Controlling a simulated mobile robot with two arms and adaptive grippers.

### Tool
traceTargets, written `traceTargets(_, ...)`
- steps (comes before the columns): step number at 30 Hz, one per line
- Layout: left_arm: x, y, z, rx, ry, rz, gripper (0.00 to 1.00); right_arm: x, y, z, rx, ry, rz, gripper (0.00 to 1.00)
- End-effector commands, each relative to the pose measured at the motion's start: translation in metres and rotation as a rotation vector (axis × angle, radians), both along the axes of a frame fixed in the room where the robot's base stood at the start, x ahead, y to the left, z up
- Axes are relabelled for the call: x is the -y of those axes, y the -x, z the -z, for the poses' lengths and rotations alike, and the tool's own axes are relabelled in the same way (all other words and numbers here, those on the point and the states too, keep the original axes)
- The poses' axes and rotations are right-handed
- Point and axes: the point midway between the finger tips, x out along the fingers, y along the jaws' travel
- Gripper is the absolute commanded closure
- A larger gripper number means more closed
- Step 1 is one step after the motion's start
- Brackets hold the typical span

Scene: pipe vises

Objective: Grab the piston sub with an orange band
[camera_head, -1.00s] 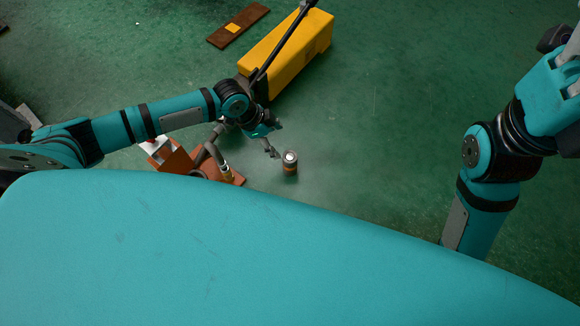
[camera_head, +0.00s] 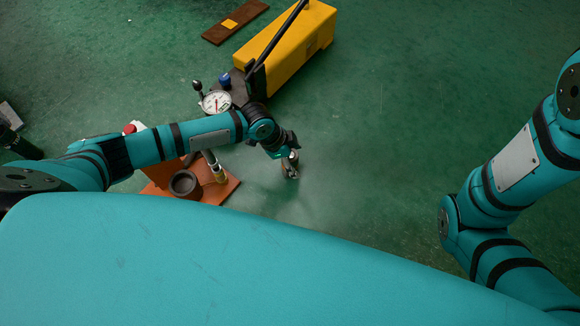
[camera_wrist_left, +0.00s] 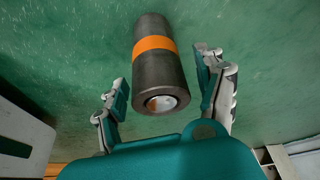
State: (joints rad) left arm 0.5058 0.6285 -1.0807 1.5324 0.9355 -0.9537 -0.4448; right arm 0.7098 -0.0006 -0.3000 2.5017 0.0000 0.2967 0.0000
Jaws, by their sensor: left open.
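The piston sub (camera_wrist_left: 153,88) is a dark grey cylinder with an orange band and a pale metal core in its near end. In the left wrist view it lies between the two fingers of my left gripper (camera_wrist_left: 162,78). The fingers stand apart, with a gap visible on each side of the cylinder. In the head view my left gripper (camera_head: 290,164) is right at the piston sub, which it mostly hides. My right arm shows at the right of the head view, but its gripper is out of the picture.
An orange-brown base (camera_head: 222,190) with a dark round cup and a brass-ended fitting stands left of the gripper. A white-faced gauge (camera_head: 215,103) and a yellow box-shaped unit (camera_head: 287,47) are behind. A brown plate (camera_head: 235,22) lies farther back. Green floor is clear to the right.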

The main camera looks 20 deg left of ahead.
Motion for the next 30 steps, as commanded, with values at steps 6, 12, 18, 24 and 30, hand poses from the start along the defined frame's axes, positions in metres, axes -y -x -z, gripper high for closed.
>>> traceTargets(6, 0.0061, -0.0034, 0.0174, 0.0, 0.0, -0.001, 0.28, -0.0001, -0.0023, 0.0175, -0.007, 0.0, 0.0, 0.6)
traceTargets(12, 0.006, -0.0031, 0.016, 0.0, -0.001, -0.001, 0.28, -0.0001, -0.0023, 0.016, -0.007, 0.0, 0.0, 0.6)
traceTargets(18, 0.0059, -0.0031, 0.0161, -0.001, -0.001, -0.001, 0.55, -0.0002, -0.0022, 0.016, -0.006, 0.001, 0.0, 0.6)
traceTargets(24, 0.0059, -0.0027, 0.0162, -0.001, -0.001, -0.001, 0.81, -0.0002, -0.002, 0.0161, -0.006, 0.001, 0.0, 0.6)
traceTargets(30, 0.0061, -0.0022, 0.0165, -0.003, 0.0, -0.001, 1.0, -0.0002, -0.002, 0.0162, -0.006, 0.001, 0.0, 0.6)
